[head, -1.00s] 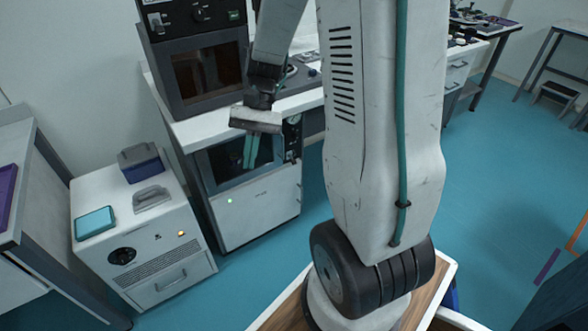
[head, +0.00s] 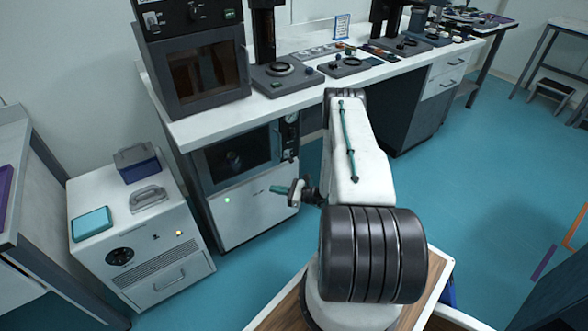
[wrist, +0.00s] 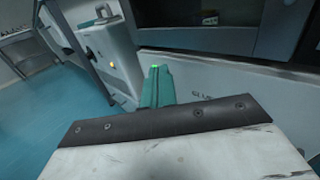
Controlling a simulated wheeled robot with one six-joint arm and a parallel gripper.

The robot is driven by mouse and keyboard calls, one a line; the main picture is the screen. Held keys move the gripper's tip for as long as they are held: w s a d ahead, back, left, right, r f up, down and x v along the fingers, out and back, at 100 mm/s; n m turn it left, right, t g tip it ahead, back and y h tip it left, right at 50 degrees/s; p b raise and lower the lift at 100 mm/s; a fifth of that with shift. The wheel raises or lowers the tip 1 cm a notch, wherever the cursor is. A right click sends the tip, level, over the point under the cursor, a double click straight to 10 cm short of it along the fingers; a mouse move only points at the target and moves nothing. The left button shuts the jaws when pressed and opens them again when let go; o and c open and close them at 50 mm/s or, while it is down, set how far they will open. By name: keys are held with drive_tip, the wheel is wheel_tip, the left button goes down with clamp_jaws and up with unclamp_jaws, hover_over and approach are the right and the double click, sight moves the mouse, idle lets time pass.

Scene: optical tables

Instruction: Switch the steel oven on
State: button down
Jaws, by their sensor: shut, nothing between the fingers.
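A pale metal-fronted oven (head: 250,212) stands under the bench, with a dark window (head: 232,160), a gauge at its upper right and a lit green lamp (head: 227,200) at its lower left. A dark grey oven (head: 196,75) with a brownish window and a switch panel above stands on the bench. The frames do not settle which is the steel one. My gripper (head: 276,189) is shut and empty in front of the lower oven's panel. In the wrist view its teal fingers (wrist: 157,87) point at the pale panel (wrist: 215,84); the green glow shows right at their tips. Contact cannot be told.
A white cabinet (head: 190,262) with a dial, an orange lamp and items on top stands left of the lower oven. The white bench top (head: 215,122) overhangs that oven and carries instruments to the right.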

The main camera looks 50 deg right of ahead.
drive_tip(key=s+d+f+m+t+h, duration=0.2)
drive_tip(key=d+f+m+t+h, duration=0.1)
drive_tip(key=d+f+m+h, duration=0.4)
drive_tip(key=m+h, duration=0.2)
drive_tip(key=h, duration=0.4)
approach(287, 165)
drive_tip(key=s+f, duration=0.2)
drive_tip(key=s, duration=0.1)
drive_tip(key=shift+s+a+r+t, duration=0.25)
drive_tip(key=shift+a+t, duration=0.05)
drive_tip(key=shift+t, duration=0.1)
drive_tip(key=x, duration=1)
drive_tip(key=shift+w, duration=0.15)
drive_tip(key=shift+s+a+r, duration=0.15)
drive_tip(key=shift+s+r, duration=0.4)
drive_tip(key=shift+r, duration=0.3)
drive_tip(key=shift+s+a+r, duration=0.15)
drive_tip(key=shift+s+r, duration=0.35)
drive_tip(key=shift+r, duration=0.35)
drive_tip(key=shift+s+d, duration=0.1)
